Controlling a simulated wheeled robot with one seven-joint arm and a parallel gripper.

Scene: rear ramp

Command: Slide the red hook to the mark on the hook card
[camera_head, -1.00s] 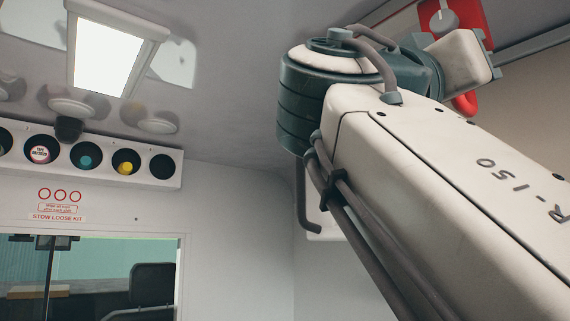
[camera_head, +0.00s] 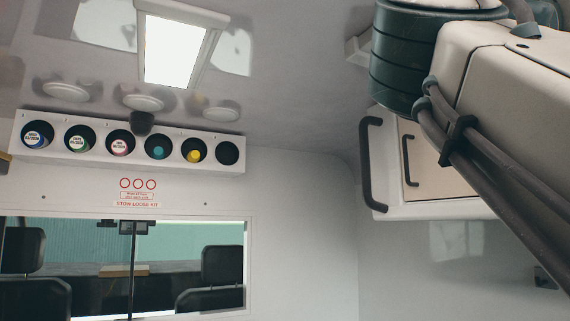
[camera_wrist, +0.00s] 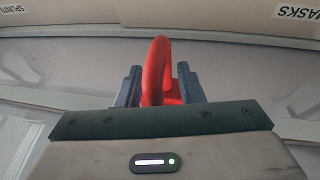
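The red hook (camera_wrist: 154,72) stands in the middle of the wrist view, a curved loop with a wider foot at its lower right. My gripper (camera_wrist: 160,86) has one dark finger on each side of it, and the red part fills the gap between them. The fingers look shut on the hook. Their contact faces are partly hidden. In the head view, my arm runs up out of the top right, so the gripper and the hook are out of that view. I see no hook card or mark in the current frames.
Boxes lettered SPLINTS (camera_wrist: 50,12) and MASKS (camera_wrist: 285,12) line the top of the wrist view. In the head view, a white rack (camera_head: 130,143) with round holes hangs above a window (camera_head: 180,265). A white cabinet with dark handles (camera_head: 372,165) is beside my arm.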

